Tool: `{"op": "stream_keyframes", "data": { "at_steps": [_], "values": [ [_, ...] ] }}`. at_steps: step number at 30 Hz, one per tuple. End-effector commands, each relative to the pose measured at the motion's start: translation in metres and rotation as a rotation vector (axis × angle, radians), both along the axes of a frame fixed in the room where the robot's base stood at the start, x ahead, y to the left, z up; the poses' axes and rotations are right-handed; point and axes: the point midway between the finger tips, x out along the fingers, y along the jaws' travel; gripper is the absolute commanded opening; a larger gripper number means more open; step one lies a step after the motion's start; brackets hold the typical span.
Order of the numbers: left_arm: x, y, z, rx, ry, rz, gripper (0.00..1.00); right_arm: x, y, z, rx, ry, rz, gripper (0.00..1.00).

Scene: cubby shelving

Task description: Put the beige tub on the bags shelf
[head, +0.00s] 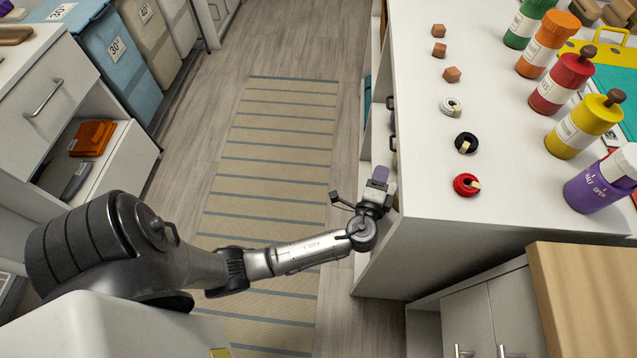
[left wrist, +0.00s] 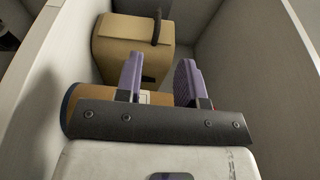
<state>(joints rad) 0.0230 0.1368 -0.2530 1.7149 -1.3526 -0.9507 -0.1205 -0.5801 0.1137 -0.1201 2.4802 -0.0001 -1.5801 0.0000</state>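My left gripper (head: 379,178) is at the front opening of the white cubby unit, with a purple finger showing in the head view. In the left wrist view its two purple fingers (left wrist: 159,65) are spread apart, pointing into a compartment, with nothing clearly gripped. Beyond them stands a tan, boxy item (left wrist: 125,42) with a dark strap or handle. An orange-brown item (left wrist: 92,98) with a dark blue left end and a pale patch lies close by, partly hidden by the gripper bracket. I cannot tell which is the beige tub. No shelf label is readable. My right gripper is out of view.
The compartment's right wall (left wrist: 275,60) is close to the gripper. The white counter top (head: 425,120) carries small wooden cubes, rings and several colored bottles. A striped rug (head: 265,190) lies in the clear aisle. Labelled bins (head: 120,60) line the left side.

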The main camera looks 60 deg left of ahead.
Motion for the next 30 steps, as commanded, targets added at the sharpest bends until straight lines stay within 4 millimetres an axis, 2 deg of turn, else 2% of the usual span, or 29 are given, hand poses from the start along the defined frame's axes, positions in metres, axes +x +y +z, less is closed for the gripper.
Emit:
{"op": "stream_keyframes", "data": {
  "at_steps": [4, 7, 11, 16, 21, 24, 30],
  "values": [
    [-0.013, 0.003, -0.008, -0.075, 0.011, 0.021, 0.36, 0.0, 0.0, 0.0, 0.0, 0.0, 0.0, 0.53],
    [-0.042, 0.007, -0.023, -0.233, 0.039, 0.065, 0.36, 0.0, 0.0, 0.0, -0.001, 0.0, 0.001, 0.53],
    [-0.102, 0.005, -0.051, -0.555, 0.12, 0.154, 0.36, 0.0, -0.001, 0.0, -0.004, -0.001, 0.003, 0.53],
    [-0.183, -0.019, -0.071, -0.953, 0.277, 0.251, 0.36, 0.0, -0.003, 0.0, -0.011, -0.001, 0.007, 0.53],
    [-0.247, -0.05, -0.068, -1.233, 0.439, 0.296, 0.36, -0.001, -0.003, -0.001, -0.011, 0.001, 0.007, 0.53],
    [-0.272, -0.064, -0.061, -1.334, 0.513, 0.305, 0.36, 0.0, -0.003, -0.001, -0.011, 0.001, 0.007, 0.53],
    [-0.295, -0.078, -0.053, -1.425, 0.589, 0.308, 0.36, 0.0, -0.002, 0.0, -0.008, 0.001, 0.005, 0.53]
  ]
}}
